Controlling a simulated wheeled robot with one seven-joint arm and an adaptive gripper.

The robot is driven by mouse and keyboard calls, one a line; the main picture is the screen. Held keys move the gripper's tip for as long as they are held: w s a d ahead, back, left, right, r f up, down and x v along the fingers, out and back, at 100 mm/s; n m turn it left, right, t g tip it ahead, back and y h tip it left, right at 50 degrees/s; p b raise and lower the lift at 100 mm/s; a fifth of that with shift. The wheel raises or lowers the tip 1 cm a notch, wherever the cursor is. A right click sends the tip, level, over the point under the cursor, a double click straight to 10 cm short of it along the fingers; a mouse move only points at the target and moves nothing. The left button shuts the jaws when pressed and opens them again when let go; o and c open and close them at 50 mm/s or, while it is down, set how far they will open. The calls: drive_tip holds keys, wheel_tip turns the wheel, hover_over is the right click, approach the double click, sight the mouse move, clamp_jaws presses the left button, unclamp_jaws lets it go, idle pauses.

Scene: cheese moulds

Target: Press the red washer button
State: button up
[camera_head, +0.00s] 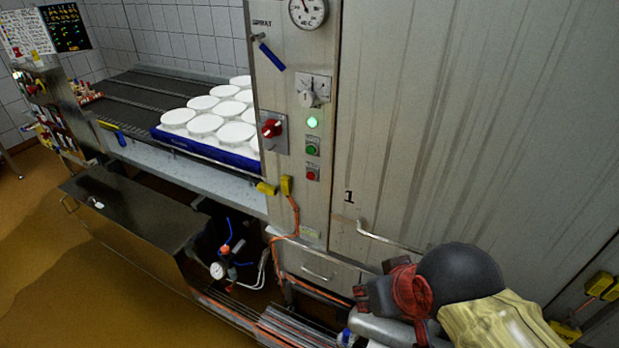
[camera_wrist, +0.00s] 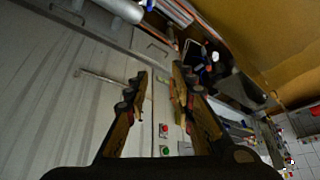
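In the wrist view, the red button (camera_wrist: 164,128) and green button (camera_wrist: 164,150) appear upside down, between my fingers. My gripper (camera_wrist: 159,70) is open, its two fingers apart with nothing seen between them. It is apart from the panel. In the head view part of my arm shows at lower right; the fingertips are not clear there.
A red rotary switch (camera_head: 272,128), a dial gauge (camera_head: 308,12) and a door handle (camera_head: 385,238) are on the cabinet. A blue tray (camera_head: 240,158) of white moulds stands on the conveyor to the left. Orange cables (camera_head: 292,218) hang below the panel.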

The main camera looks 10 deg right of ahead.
clamp_jaws()
idle(1.4)
